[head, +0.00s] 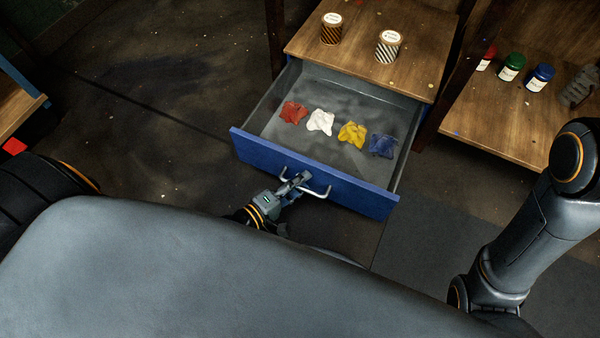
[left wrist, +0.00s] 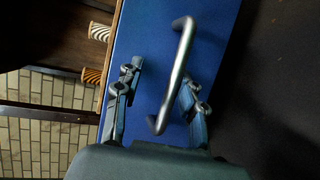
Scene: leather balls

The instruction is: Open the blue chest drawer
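The blue chest drawer (head: 378,202) stands pulled out of the wooden chest. Its grey interior shows a red, a white, a yellow and a blue crumpled piece lying in a row. A silver bar handle (head: 324,194) sits on the blue front; it also shows in the left wrist view (left wrist: 178,75). My left gripper (head: 298,183) is at the handle. In the left wrist view its fingers (left wrist: 160,100) are spread apart, one on each side of the handle, with gaps between. My right arm shows at the right, but its gripper is out of view.
Two striped cans, brown (head: 331,31) and black-and-white (head: 387,48), stand on the chest top (head: 350,68). A wooden shelf (head: 500,122) at the right holds red, green (head: 511,68) and blue (head: 540,78) jars. Dark floor lies open at the left.

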